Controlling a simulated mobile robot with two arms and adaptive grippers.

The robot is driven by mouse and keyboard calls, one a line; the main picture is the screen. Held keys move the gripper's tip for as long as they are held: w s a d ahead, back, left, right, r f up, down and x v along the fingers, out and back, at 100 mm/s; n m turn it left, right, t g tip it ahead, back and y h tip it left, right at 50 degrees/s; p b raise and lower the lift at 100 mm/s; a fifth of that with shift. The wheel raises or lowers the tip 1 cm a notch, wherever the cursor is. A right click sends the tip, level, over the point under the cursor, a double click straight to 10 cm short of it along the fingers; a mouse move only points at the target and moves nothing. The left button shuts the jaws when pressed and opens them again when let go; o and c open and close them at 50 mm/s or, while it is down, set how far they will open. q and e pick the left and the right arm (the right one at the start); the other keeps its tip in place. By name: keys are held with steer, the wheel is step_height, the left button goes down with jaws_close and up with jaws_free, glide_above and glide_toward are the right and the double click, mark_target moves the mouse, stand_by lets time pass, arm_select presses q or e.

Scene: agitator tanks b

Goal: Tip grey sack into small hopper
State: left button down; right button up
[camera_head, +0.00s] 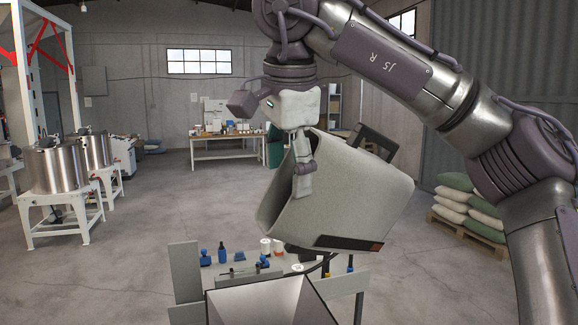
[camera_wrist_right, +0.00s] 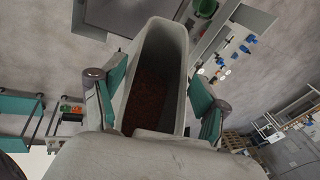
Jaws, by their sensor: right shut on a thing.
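The grey sack (camera_head: 335,205) is a stiff, pale grey, open-mouthed bag with a dark handle and a dark and orange label. It hangs tilted in the air in the head view. My right gripper (camera_head: 303,180) is shut on it near its upper left side. In the right wrist view the sack (camera_wrist_right: 165,45) lies between the teal-padded fingers of the right gripper (camera_wrist_right: 153,105), with dark reddish-brown contents inside. The small hopper (camera_head: 262,304), with grey sloping walls, is below the sack at the bottom edge, partly cut off. My left gripper is not in view.
A small bench (camera_head: 222,272) with bottles and tools stands just behind the hopper. Steel tanks (camera_head: 55,168) on white stands are at the left. Stacked sacks (camera_head: 468,205) lie on a pallet at the right. A table (camera_head: 228,139) stands far back; the floor between is clear.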

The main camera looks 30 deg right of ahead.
mark_target(273, 236)
steer(key=shift+a+f+h, duration=0.45)
steer(key=shift+f+h, duration=0.05)
steer(key=shift+f, duration=0.15)
steer(key=shift+a+f+h, duration=0.25)
steer(key=shift+f+h, duration=0.05)
steer(key=shift+f, duration=0.2)
steer(key=shift+a+f+h, duration=0.2)
steer(key=shift+f+h, duration=0.1)
steer(key=shift+f, duration=0.15)
steer(key=shift+f, duration=0.1)
steer(key=shift+a+f+h, duration=0.5)
steer(key=shift+f+h, duration=0.1)
steer(key=shift+f, duration=0.3)
steer(key=shift+s+f+b, duration=0.1)
steer(key=shift+f+b, duration=0.05)
steer(key=shift+b, duration=0.15)
steer(key=shift+a+f+n+h, duration=0.15)
steer(key=shift+a+f+h, duration=0.1)
steer(key=shift+f, duration=0.25)
steer(key=shift+a+f+n+h, duration=0.15)
steer(key=shift+a+f+h, duration=0.1)
steer(key=shift+f, duration=0.2)
stand_by(0.3)
